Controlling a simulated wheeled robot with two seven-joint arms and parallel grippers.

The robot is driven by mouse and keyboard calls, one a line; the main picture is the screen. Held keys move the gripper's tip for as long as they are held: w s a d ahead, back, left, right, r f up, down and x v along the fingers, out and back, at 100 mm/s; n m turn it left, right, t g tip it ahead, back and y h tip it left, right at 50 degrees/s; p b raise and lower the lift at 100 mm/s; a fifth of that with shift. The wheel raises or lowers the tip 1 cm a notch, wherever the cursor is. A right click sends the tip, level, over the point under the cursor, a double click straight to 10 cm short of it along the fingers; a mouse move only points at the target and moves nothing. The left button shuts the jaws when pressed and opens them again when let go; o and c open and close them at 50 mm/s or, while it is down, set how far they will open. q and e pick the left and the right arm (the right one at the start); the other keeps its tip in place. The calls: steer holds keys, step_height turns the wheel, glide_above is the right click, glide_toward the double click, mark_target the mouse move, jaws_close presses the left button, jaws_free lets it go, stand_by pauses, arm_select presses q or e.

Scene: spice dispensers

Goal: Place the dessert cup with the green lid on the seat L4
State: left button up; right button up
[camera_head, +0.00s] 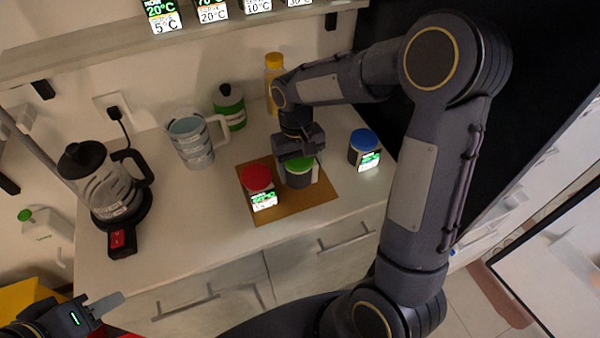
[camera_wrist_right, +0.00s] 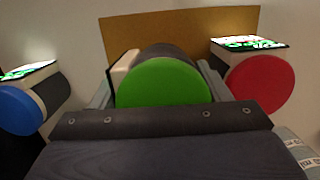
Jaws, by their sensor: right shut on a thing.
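The dessert cup with the green lid (camera_head: 298,178) stands on a brown mat (camera_head: 313,200) on the counter. My right gripper (camera_head: 300,156) comes down from above and is shut on this cup, its fingers on either side. In the right wrist view the green lid (camera_wrist_right: 163,82) lies between the fingers and hides most of the cup's body. My left gripper (camera_head: 95,310) is at the lower left, away from the counter things; its finger opening cannot be made out. Several lit labels (camera_head: 212,13) reading temperatures show on the shelf at the top; no seat marked L4 can be read.
A red-lidded cup (camera_head: 257,180) stands close left of the green one on the mat. A blue-lidded cup (camera_head: 364,145) stands to the right.

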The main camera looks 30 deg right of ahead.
mark_target(300, 176)
steer(key=shift+f, duration=1.6)
steer(key=shift+f, duration=0.2)
steer(key=o, duration=0.7)
steer(key=shift+o, duration=0.8)
steer(key=shift+r, duration=0.1)
